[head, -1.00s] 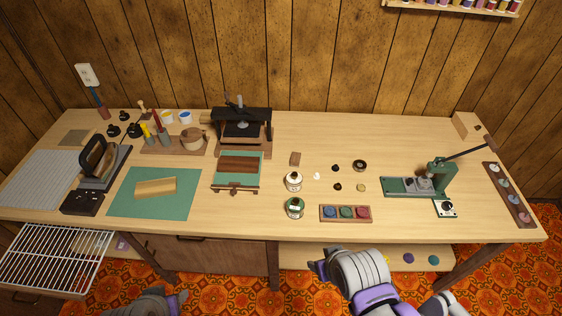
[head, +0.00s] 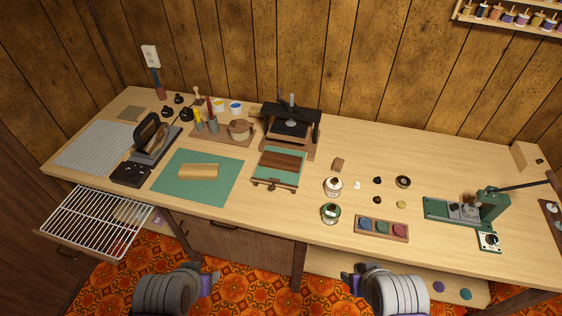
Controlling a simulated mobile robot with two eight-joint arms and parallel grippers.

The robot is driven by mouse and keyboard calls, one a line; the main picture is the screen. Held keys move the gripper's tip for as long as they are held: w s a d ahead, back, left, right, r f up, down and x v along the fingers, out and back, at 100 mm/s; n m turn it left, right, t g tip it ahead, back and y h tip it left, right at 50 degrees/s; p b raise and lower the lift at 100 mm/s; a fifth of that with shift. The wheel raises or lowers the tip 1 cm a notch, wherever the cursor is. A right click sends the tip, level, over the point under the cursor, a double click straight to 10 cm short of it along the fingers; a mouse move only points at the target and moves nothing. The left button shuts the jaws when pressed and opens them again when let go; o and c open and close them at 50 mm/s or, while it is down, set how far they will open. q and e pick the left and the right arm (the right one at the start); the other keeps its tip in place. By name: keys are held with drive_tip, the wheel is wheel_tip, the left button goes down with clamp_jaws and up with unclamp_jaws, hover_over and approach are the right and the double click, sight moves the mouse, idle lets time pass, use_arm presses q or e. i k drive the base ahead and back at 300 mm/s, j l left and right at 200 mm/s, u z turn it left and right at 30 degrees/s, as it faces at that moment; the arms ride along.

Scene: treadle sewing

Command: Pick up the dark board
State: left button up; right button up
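The dark board (head: 282,160) is a flat, dark brown rectangle. It lies on the green bed (head: 272,178) in front of the black press (head: 291,122), near the middle of the bench. Nothing covers it. My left gripper (head: 212,280) is at the bottom, over the floor in front of the bench, well apart from the board. My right gripper (head: 348,278) is also low in front of the bench, to the right. The fingers of both are small and partly hidden by the wrists, so their opening is unclear. Neither shows anything held.
A tan board (head: 198,171) lies on a green mat (head: 190,186) to the left. Jars (head: 333,186) and a tray of coloured discs (head: 381,228) stand to the right. A wire rack (head: 98,220) juts out at the left front. The bench front edge lies between my grippers and the board.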

sight(269, 159)
drive_tip(key=i+l+u, duration=0.25)
drive_tip(key=i+l, duration=0.3)
drive_tip(key=u, duration=1.35)
